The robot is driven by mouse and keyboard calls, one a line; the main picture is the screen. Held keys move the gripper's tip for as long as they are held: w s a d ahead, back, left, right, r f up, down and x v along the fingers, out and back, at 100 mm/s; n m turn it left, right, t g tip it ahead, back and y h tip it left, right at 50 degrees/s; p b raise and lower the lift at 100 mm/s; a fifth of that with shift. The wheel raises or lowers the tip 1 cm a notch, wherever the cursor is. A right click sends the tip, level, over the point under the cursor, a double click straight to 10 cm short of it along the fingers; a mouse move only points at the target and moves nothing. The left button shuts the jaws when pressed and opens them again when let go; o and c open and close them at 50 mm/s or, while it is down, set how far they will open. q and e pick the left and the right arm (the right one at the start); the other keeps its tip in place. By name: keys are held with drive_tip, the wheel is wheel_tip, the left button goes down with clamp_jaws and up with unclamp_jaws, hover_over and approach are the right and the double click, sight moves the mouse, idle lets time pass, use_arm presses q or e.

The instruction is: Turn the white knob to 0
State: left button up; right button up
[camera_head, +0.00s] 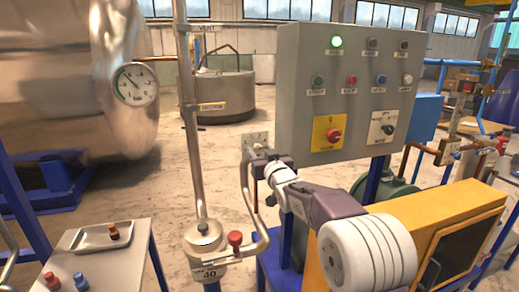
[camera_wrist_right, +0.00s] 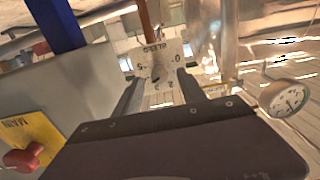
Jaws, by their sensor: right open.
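I cannot tell clearly which number the knob points at. In the head view the plate (camera_head: 256,137) stands left of the grey control box, partly hidden by my right gripper (camera_head: 258,157). My right gripper (camera_wrist_right: 160,88) is open, its fingers on either side of the knob in the picture. Contact cannot be told. My left gripper is out of view.
The grey control box (camera_head: 300,70) with lit green lamp, buttons and red switch stands close to my right arm. A steel post (camera_head: 191,130) and a red-capped pipe (camera_head: 235,240) stand to the left. A round gauge (camera_head: 136,84) is on the tank.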

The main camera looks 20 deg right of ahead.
drive_tip(key=shift+w+r, duration=0.1)
drive_tip(key=shift+w, duration=0.45)
clamp_jaws()
